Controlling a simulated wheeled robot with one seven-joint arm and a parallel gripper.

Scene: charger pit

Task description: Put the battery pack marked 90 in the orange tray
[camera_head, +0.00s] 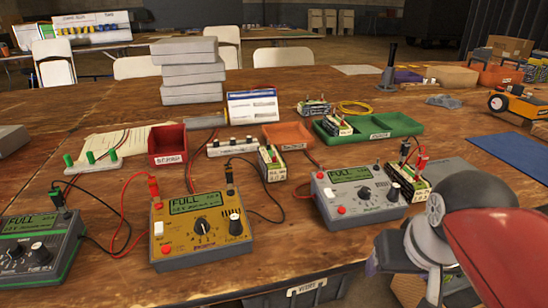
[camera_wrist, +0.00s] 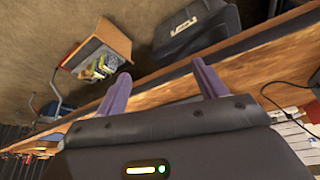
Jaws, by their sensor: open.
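The orange tray (camera_head: 287,135) lies in the middle of the table and looks empty. A battery pack (camera_head: 272,164) stands behind the yellow charger, with a dark cable near it. Another battery pack (camera_head: 411,186) is at the grey charger, with red and black clips on it. A third pack (camera_head: 336,126) sits in the left part of the green tray, and another (camera_head: 314,107) stands behind it. I cannot read the number 90 on any pack. My gripper (camera_wrist: 163,82) is open and empty in the wrist view, by the table edge; its fingers are unclear in the head view.
The yellow charger (camera_head: 198,229), grey charger (camera_head: 357,193) and green-edged charger (camera_head: 38,246) line the front, with loose cables. A red bin (camera_head: 167,146), green tray (camera_head: 385,123) and stacked grey boxes (camera_head: 189,70) stand behind. A blue mat (camera_head: 514,152) lies right.

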